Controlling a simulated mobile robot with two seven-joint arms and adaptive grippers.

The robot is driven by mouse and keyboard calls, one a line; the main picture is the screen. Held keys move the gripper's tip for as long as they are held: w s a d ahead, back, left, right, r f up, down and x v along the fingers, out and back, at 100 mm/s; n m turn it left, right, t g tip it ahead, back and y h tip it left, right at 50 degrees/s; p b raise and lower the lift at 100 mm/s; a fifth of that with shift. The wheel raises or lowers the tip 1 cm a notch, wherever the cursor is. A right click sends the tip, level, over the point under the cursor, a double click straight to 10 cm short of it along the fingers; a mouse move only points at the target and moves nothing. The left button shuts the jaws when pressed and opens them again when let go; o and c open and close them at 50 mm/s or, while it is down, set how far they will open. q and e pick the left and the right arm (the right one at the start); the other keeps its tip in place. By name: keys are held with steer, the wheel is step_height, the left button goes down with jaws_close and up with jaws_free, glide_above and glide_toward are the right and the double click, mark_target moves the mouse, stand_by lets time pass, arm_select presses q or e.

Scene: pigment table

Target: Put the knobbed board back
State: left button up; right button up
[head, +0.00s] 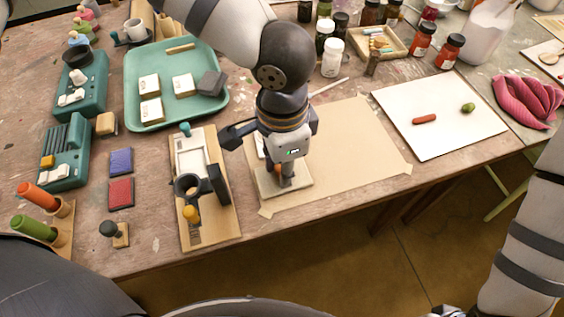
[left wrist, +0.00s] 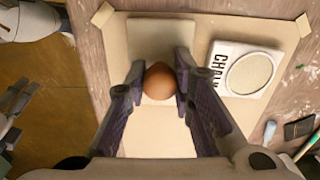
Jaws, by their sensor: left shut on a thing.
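The knobbed board (head: 296,187) is a small pale square plate with a round orange-brown knob. It is over the front left part of the tan paper sheet (head: 345,150); I cannot tell whether it rests on it or is just above. My left gripper (head: 281,172) points down at the board and is shut on its knob. In the left wrist view, the knob (left wrist: 160,80) sits between the two fingertips, with the board (left wrist: 160,35) flat beneath. My right arm shows at the lower right of the head view, but its gripper cannot be made out.
A white chalk-marked block with a round inset (left wrist: 248,72) lies beside the board. Left of my gripper is a wooden stand (head: 222,225) with a black ring and yellow knob. A green tray (head: 215,62) stands behind it. A white board (head: 440,140) lies right. The paper's right half is clear.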

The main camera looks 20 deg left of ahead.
arm_select(q)
steer(key=o, duration=0.9)
steer(key=shift+f, duration=0.15)
step_height(320, 180, up, 12)
steer(key=shift+r, duration=0.25)
steer(key=shift+s, duration=0.1)
